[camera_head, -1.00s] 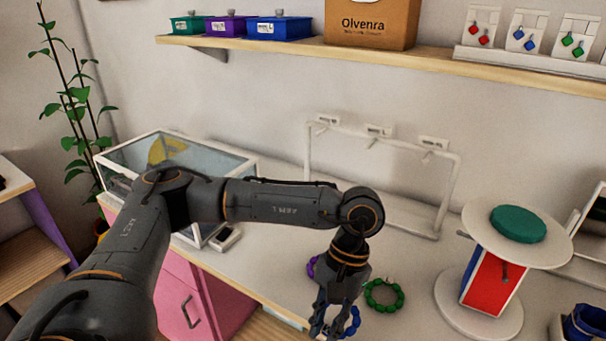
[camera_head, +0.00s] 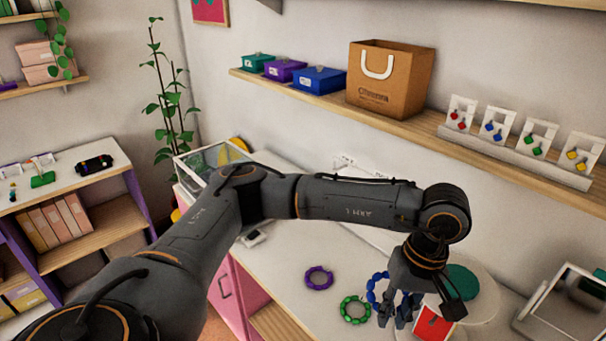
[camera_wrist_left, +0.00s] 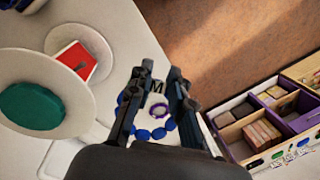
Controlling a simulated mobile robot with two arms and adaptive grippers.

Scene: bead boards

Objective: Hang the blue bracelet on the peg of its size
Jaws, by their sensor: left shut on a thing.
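The blue bracelet (camera_head: 376,288) is a ring of blue beads at my left gripper (camera_head: 402,318). In the left wrist view the gripper (camera_wrist_left: 156,80) is shut on it, and the blue beads (camera_wrist_left: 158,134) hang between and around the fingers. My right gripper is not in view.
A purple bracelet (camera_head: 318,278) and a green bracelet (camera_head: 355,310) lie on the white table. A round stand with a green disc (camera_head: 461,281) is close beside the gripper. A glass case (camera_head: 205,160) stands at the left back. A compartmented tray (camera_wrist_left: 262,125) shows in the wrist view.

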